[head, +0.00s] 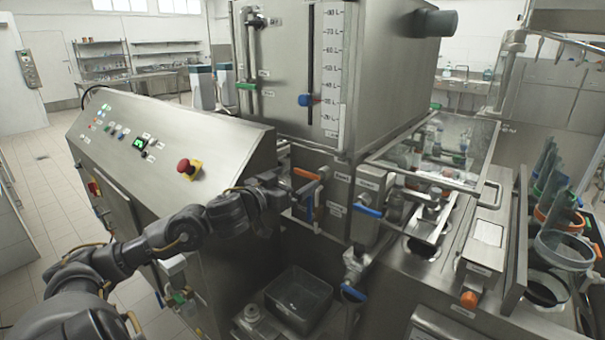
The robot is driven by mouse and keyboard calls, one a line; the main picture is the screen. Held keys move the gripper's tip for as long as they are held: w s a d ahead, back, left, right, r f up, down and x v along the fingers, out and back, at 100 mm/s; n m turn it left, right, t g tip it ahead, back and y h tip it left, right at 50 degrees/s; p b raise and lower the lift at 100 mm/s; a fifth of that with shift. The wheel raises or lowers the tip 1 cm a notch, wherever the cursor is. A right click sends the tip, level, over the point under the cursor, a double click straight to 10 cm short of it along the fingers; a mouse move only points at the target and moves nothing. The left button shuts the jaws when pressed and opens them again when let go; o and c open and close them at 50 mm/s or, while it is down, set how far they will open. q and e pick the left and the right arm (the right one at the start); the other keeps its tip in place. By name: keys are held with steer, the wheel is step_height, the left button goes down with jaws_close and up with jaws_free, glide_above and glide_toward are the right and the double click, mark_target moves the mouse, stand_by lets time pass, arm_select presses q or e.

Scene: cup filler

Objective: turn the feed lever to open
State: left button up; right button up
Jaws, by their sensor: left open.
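Several small levers show on the machine, with labels too small to read, so I cannot tell for sure which is the feed lever. A lever with an orange-red handle (306,173) lies roughly level on the front of the steel tank. Just below it is an upright blue handle (309,209). To the right is a blue lever (368,210), roughly level and slightly tilted. My left gripper (289,190) is open, just left of the orange-red and blue handles. I cannot tell whether it touches either. My right gripper is not in view.
A sloped control panel (205,130) with a red emergency button (187,168) stands left of the tank (290,45). A grey bin (299,297) sits below my gripper. A clear guard (440,150) covers the filling area. Cup stacks (563,250) stand at right.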

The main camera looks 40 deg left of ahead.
mark_target(303, 174)
arm_select(q)
steer(key=shift+w+p, duration=0.4)
steer(key=shift+w, duration=1.95)
steer(key=c, duration=1.3)
steer(key=shift+c, duration=0.4)
